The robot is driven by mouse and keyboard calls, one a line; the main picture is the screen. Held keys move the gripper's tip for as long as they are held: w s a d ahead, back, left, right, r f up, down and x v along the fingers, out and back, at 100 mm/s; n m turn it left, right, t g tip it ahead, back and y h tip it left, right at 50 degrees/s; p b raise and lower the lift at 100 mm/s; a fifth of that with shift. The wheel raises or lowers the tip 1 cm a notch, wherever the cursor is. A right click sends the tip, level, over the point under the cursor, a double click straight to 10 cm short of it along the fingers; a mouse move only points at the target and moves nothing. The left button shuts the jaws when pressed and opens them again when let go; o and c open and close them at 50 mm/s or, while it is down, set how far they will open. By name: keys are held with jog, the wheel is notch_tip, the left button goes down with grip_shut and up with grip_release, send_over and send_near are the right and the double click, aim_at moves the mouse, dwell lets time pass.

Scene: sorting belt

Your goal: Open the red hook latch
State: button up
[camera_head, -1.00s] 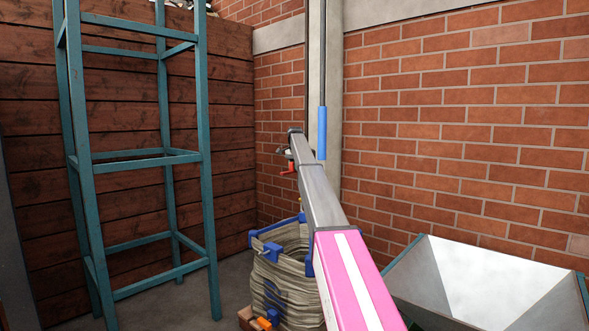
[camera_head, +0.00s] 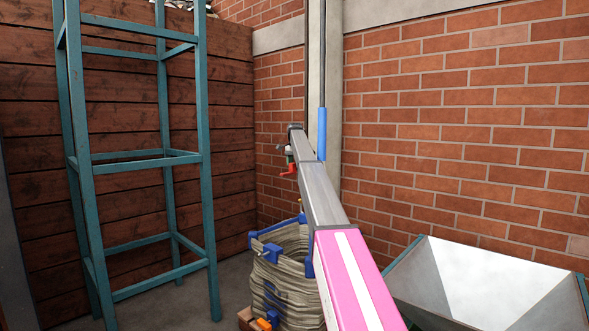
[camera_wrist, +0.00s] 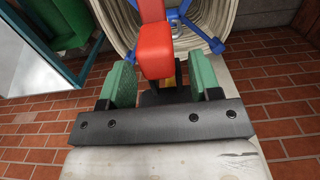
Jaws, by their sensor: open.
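The red hook latch (camera_head: 289,171) shows small in the head view, left of the grey beam's far end. In the wrist view the red latch (camera_wrist: 153,58) is large, with a narrow upper bar and a blockier lower end. My gripper (camera_wrist: 161,78) is open, with one green pad on either side of the red end in the picture. No clear contact with either pad shows. The latch's mount is hidden.
A coiled hose on a blue frame (camera_head: 275,246) stands below the latch. A teal rack (camera_head: 83,190) is at left and a metal hopper (camera_head: 450,275) at right. A rod with a blue grip (camera_head: 321,133) hangs beside the beam. Brick and plank walls close the corner.

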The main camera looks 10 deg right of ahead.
notch_tip(320, 180, up, 8)
jog(key=shift+r, duration=0.2)
